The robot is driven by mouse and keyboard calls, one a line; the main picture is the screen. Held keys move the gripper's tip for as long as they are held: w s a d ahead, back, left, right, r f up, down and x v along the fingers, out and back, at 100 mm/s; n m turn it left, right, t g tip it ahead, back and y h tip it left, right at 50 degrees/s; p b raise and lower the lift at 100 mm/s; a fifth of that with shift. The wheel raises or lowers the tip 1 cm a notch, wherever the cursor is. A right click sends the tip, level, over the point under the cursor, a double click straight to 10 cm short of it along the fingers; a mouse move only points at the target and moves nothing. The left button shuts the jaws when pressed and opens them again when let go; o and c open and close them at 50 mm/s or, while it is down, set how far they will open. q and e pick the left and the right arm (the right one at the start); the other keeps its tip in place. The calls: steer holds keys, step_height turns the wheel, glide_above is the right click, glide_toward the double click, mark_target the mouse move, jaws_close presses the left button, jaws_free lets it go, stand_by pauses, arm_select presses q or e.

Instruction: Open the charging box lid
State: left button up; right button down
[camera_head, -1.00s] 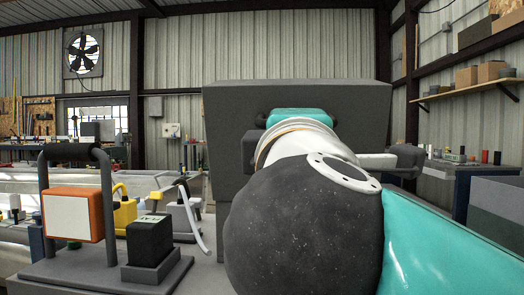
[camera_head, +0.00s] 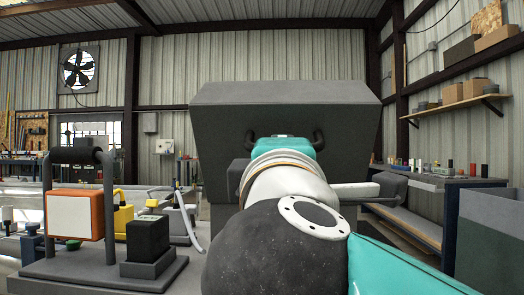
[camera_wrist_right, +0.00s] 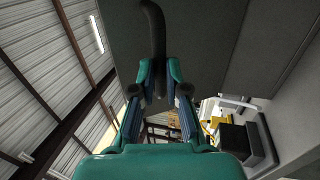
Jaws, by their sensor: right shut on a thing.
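The charging box (camera_head: 222,215) is dark grey and stands ahead of me, mostly behind my right arm. Its lid (camera_head: 215,125) is tilted, its broad front face leaning toward me and its lighter edge showing on top. The dark lid handle (camera_head: 319,141) shows beside my teal right gripper (camera_head: 285,145), whose fingertips are hidden in the head view. In the right wrist view the right gripper (camera_wrist_right: 160,78) is shut on the handle (camera_wrist_right: 154,35), which runs up from between its fingers. How wide the lid stands open is hidden. My left gripper is not in view.
At left, a grey stand holds an orange-framed panel (camera_head: 75,215) and a black block (camera_head: 147,238). Yellow items (camera_head: 122,217) and a hose lie behind them. A bench (camera_head: 440,180) and a shelf (camera_head: 460,102) stand at right.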

steer(key=c, duration=1.4)
jaws_free()
steer(key=shift+w+f, duration=0.45)
steer(key=shift+f, duration=0.25)
steer(key=shift+c, duration=0.2)
steer(key=shift+o, duration=1.3)
steer(key=shift+w, duration=0.25)
steer(key=shift+s+r, duration=0.2)
steer(key=shift+s, duration=0.05)
